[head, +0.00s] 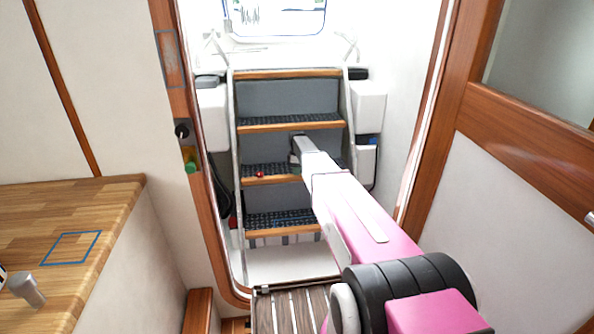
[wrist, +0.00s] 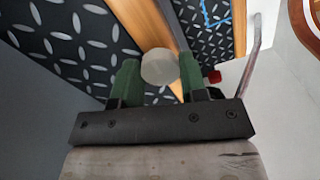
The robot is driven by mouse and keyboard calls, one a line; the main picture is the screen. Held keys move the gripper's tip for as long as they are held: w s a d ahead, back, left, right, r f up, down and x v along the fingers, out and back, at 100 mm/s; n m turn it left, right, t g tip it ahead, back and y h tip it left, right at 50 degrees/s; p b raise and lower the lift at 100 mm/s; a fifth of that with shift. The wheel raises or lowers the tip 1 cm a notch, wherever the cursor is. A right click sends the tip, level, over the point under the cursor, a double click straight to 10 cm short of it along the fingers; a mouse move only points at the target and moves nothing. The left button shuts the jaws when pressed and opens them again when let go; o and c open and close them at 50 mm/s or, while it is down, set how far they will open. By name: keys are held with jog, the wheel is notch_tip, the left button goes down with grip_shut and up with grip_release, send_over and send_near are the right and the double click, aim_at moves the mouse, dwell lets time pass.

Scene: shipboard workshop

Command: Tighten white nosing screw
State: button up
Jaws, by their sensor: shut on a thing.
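The white nosing screw (wrist: 161,66) shows in the wrist view as a pale round head between my gripper's green fingers. My gripper (wrist: 157,74) is shut on it, one finger on each side. The screw head lies in front of the wooden nosing (wrist: 146,22) of a tread; its shank and how deep it sits are hidden. In the head view my gripper (head: 294,160) is at the staircase, near the right part of a middle step, and the white screw cannot be made out there.
A red knob (head: 259,174) sits on a step nosing left of my gripper; it also shows in the wrist view (wrist: 214,77). A metal side rail (wrist: 252,58) stands close by. A wooden counter (head: 110,206) is at left, a wood-framed door (head: 520,140) at right.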

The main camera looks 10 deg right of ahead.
jog(key=m, duration=0.4)
jog(key=shift+m, duration=0.3)
jog(key=m, duration=0.4)
jog(key=shift+m, duration=0.3)
jog(key=m, duration=0.4)
jog(key=shift+a, duration=0.1)
jog(key=shift+m, duration=2.5)
jog(key=o, duration=0.9)
jog(key=shift+r, duration=0.1)
notch_tip(320, 180, up, 11)
jog(key=shift+f, duration=0.2)
